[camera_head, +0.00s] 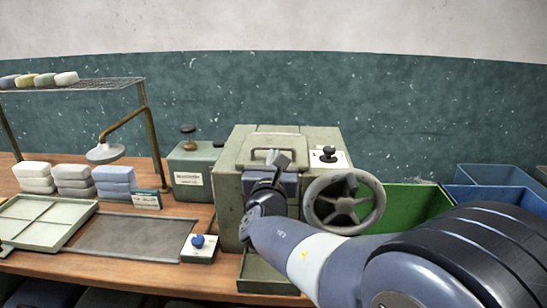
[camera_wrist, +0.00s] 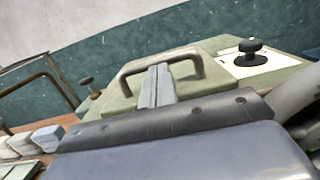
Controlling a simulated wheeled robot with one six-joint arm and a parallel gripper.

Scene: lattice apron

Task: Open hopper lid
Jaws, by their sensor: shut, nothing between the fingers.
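The hopper is a worn green-grey metal box (camera_head: 232,190) on the wooden bench. Its lid (camera_head: 295,134) lies flat and closed on top and carries an arched bar handle. The handle (camera_head: 262,151) shows in the head view just behind my gripper (camera_head: 283,156). In the wrist view the handle (camera_wrist: 190,56) arches up beyond my gripper (camera_wrist: 158,70). My gripper is shut and empty, with its fingertips close to the handle. I cannot tell whether they touch it. My arm hides part of the hopper's front.
A handwheel (camera_head: 343,204) is on the hopper's right side. A black knob (camera_head: 328,153) on a white plate sits on top. Green (camera_head: 415,205) and blue (camera_head: 495,177) bins stand at right. A blue-button box (camera_head: 199,246), trays and stacked bars lie at left, under a wire rack.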

